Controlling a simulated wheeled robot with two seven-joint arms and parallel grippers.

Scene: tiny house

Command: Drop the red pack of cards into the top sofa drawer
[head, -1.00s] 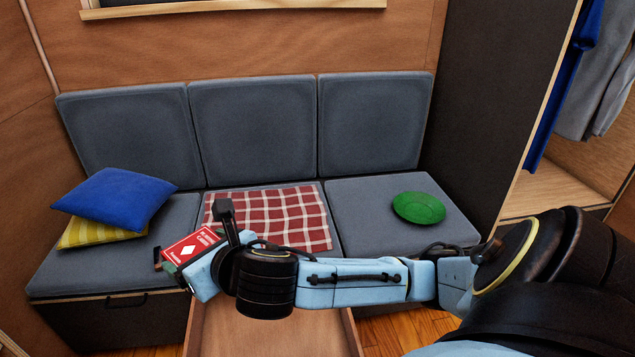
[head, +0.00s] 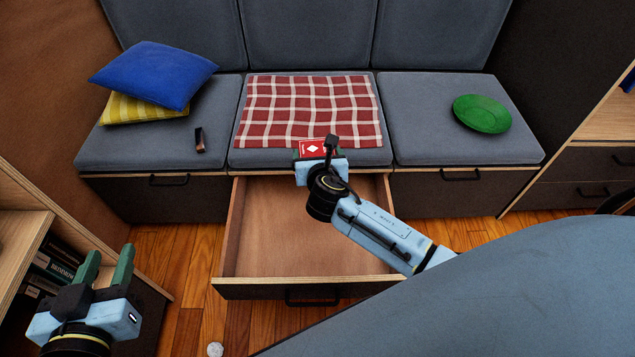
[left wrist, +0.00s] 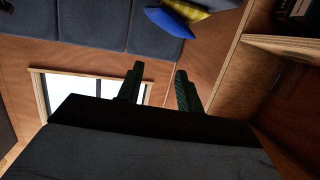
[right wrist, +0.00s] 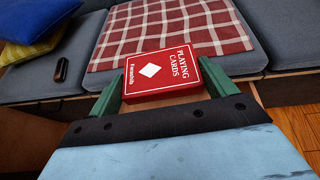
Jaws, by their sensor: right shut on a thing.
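The red pack of cards (right wrist: 162,72) is clamped between the green fingers of my right gripper (right wrist: 165,88). In the head view the pack (head: 312,147) shows at the front edge of the middle sofa seat, and my right gripper (head: 318,158) is over the back part of the drawer. The sofa drawer (head: 290,235) under the middle seat is pulled open and its visible inside is bare. My left gripper (head: 105,268) is open and empty at the lower left; its two parted fingers also show in the left wrist view (left wrist: 160,88).
A red checked cloth (head: 312,105) lies on the middle seat. A blue cushion (head: 155,75) rests on a yellow one (head: 140,108), beside a small dark object (head: 200,140). A green plate (head: 482,114) lies on the right seat. A shelf with books (head: 50,265) stands near my left gripper.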

